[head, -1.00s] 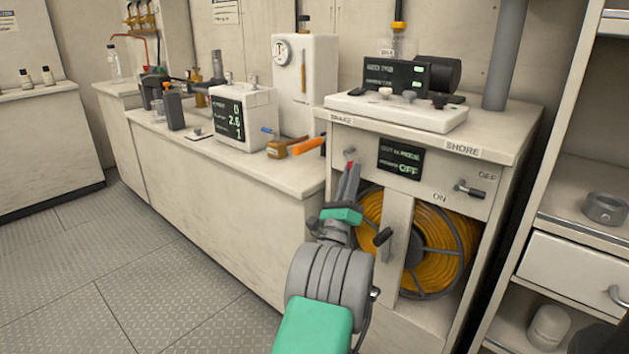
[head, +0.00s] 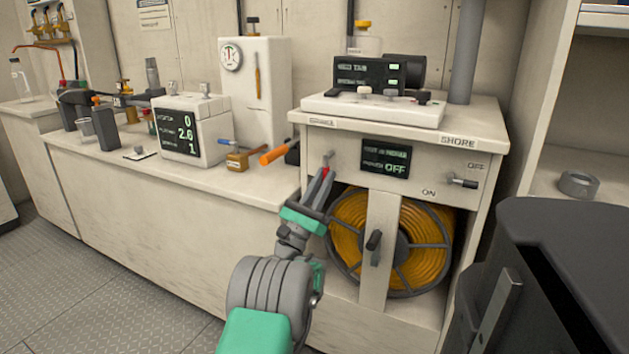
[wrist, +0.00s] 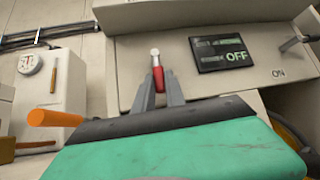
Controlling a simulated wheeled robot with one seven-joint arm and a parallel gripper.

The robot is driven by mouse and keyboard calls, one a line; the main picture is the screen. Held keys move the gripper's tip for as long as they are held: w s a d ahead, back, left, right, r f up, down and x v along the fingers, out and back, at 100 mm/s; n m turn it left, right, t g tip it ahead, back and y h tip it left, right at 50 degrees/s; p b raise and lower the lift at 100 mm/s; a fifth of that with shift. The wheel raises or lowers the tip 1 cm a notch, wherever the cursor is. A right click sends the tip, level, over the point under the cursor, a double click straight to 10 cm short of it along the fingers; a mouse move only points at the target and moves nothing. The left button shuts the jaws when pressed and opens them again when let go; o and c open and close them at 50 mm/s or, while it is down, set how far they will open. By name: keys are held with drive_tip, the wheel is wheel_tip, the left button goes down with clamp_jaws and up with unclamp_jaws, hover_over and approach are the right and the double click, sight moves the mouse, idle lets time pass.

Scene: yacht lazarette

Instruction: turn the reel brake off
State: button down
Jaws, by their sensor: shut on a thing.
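A short lever with a red grip (wrist: 158,78) and a pale metal end sits at the left of the reel cabinet's front panel (head: 435,163). My gripper (head: 322,178) reaches up to it from below. In the wrist view my gripper (wrist: 159,92) has its two fingers closed on either side of the red grip. The orange hose reel (head: 432,245) is under the panel, partly behind a pale upright post. A label above the lever is too blurred to read surely. A small dark screen (head: 386,157) beside it shows OFF.
A second lever (head: 462,182), under the SHORE label, stands between OFF and ON marks. A dark crank handle (head: 374,240) juts out before the reel. An orange-handled tool (head: 279,154) lies on the left counter. A large dark shape of unclear kind hides the lower right.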

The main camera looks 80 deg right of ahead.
drive_tip(key=c, duration=1.4)
unclamp_jaws()
drive_tip(key=b+v, duration=0.2)
drive_tip(key=v, duration=0.5)
drive_tip(key=shift+w+a+f, duration=0.2)
drive_tip(key=shift+f, duration=0.1)
